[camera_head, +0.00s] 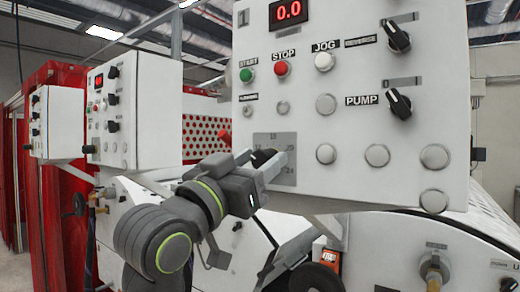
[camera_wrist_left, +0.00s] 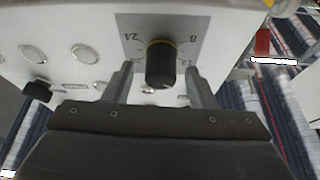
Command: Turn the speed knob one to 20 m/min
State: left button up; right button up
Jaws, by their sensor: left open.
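The speed knob (camera_wrist_left: 161,66) is black with a yellow ring at its base. It sits on a grey scale plate (camera_wrist_left: 188,27) with the numbers 24, 8 and 12 readable in the left wrist view. In the head view the knob (camera_head: 263,156) is mostly hidden by my left gripper (camera_head: 268,165), at the lower left of the white control panel. My left gripper (camera_wrist_left: 159,74) is open, with one finger on each side of the knob; I cannot tell whether they touch it. The red digital display (camera_head: 288,10) reads 0.0. My right gripper is not in view.
The panel carries a green start button (camera_head: 246,75), a red stop button (camera_head: 281,69), a white jog button (camera_head: 323,61), a reverse knob (camera_head: 397,37) and a pump knob (camera_head: 398,103). More control boxes (camera_head: 135,110) stand at the left. A brass-coloured valve (camera_head: 434,270) is below right.

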pick_arm(q)
jog(key=shift+w+d+r, duration=0.15)
jog(key=shift+w+d, duration=0.1)
jog(key=shift+w, duration=0.1)
